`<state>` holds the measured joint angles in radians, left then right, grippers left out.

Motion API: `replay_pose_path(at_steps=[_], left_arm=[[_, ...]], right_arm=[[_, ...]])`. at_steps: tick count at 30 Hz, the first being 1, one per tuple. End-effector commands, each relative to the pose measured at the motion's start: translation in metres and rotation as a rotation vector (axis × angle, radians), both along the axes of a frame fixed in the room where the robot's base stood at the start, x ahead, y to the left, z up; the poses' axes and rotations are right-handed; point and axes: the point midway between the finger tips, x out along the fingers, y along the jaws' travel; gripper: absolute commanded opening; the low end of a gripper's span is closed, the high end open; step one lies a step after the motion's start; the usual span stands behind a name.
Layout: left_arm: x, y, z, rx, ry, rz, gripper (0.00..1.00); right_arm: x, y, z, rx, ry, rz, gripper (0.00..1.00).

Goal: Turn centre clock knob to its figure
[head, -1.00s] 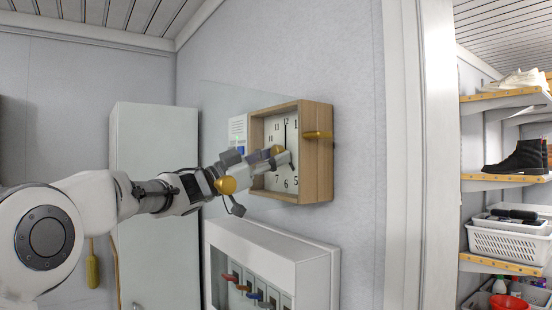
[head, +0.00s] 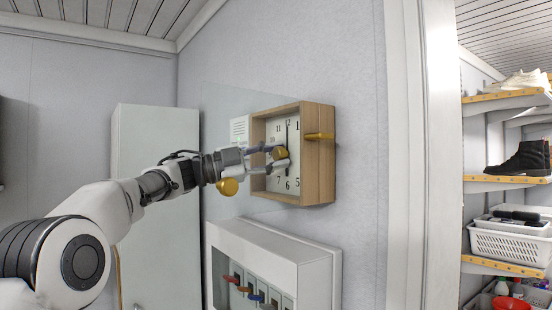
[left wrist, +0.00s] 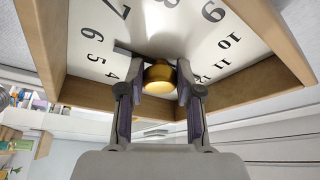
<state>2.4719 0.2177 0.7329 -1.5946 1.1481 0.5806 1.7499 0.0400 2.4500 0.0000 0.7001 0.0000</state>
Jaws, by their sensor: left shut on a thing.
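A wooden box clock (head: 318,165) with a white face and black figures hangs on the wall in the head view. A dark vertical line shows on its face between 12 and 6. The brass centre knob (head: 280,153) is partly covered by my left gripper (head: 278,160), which reaches in from the left. In the left wrist view the centre knob (left wrist: 158,77) sits between the two fingers of my left gripper (left wrist: 158,85), which is shut on it. My right gripper is not in view.
Other brass knobs stick out at the clock's right side (head: 320,136) and lower left (head: 228,187). A white cabinet with coloured levers (head: 262,250) is below the clock. A tall pale locker (head: 150,135) stands left. Shelves with shoes and baskets are right.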

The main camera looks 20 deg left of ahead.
Motion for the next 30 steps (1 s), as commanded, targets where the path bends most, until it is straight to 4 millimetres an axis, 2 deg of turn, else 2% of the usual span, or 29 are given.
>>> replay_pose_path(at_steps=[13,14,15,16,25,30], left_arm=[[0.0,0.0,-0.001,0.01,-0.005,-0.002,0.0],[0.0,0.0,-0.001,0.01,-0.005,-0.002,0.41],[0.0,0.0,-0.001,0.01,-0.005,-0.002,0.55],[0.0,0.0,-0.001,0.009,-0.005,-0.002,0.59],[-0.001,0.001,-0.001,0.008,-0.005,-0.001,0.59],[-0.012,0.019,-0.004,0.005,-0.004,0.0,0.59]], right_arm=[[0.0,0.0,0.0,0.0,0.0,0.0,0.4],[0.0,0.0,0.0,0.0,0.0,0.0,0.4],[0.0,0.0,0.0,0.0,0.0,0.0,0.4],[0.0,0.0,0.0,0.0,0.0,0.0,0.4],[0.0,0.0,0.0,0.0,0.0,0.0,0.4],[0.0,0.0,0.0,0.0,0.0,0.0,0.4]])
